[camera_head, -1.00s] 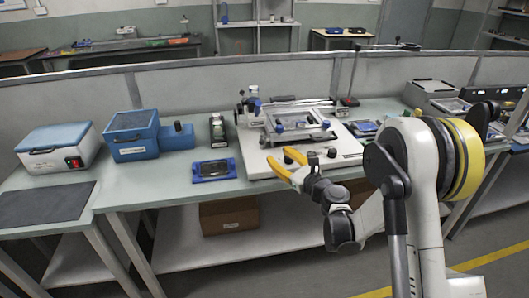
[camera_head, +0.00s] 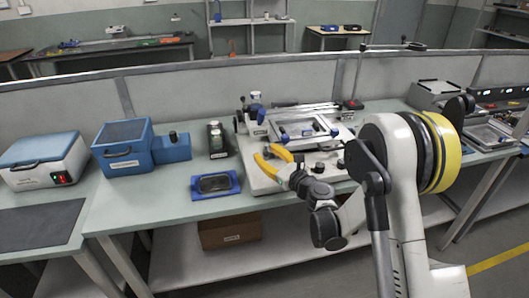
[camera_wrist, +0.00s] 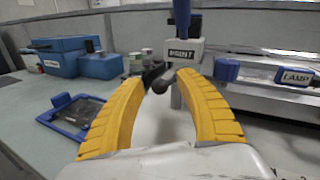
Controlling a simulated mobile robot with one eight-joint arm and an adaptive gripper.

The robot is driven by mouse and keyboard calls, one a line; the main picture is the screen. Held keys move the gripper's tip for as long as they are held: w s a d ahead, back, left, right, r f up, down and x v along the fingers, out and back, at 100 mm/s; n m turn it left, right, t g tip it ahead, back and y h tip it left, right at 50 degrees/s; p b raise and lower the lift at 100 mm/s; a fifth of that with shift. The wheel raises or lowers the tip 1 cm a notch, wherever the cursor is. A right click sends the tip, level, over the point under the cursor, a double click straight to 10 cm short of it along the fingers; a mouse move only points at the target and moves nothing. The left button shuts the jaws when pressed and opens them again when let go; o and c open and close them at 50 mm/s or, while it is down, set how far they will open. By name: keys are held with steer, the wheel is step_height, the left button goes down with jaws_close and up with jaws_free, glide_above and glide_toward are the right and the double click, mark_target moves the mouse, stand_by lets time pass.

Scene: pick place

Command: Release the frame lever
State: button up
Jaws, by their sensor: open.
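The printing fixture's white base (camera_head: 254,174) stands on the bench with a metal frame (camera_head: 304,131) on top. My gripper (camera_head: 270,155) has its yellow fingers apart at the fixture's front left. In the wrist view, a dark lever with a rounded grey knob (camera_wrist: 164,82) shows between my open fingers (camera_wrist: 160,72). I cannot tell whether they touch it. Behind it is a block labelled PRINT (camera_wrist: 182,53) with a blue upright handle (camera_wrist: 182,18). A blue part (camera_wrist: 227,70) and a CLAMP label (camera_wrist: 297,77) are at the right. Neither label names the frame lever.
A blue-rimmed tray (camera_head: 215,185) lies left of the fixture. A small dark device (camera_head: 217,139), a blue box (camera_head: 122,147) and a white box with a blue lid (camera_head: 42,160) stand farther left. A cardboard box (camera_head: 229,231) is on the lower shelf.

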steer(key=shift+s, duration=0.1)
jaws_close()
steer(key=shift+d+n+g+y, duration=0.45)
steer(key=shift+n+g+y, duration=0.15)
steer(key=shift+y, duration=0.2)
steer(key=shift+d+n+g+y, duration=0.15)
steer(key=shift+n+g+y, duration=0.55)
steer(key=shift+g, duration=0.1)
jaws_free()
steer(key=shift+d, duration=0.1)
steer(key=v, duration=1.1)
steer(key=shift+s+d, duration=0.25)
steer(key=shift+d, duration=0.1)
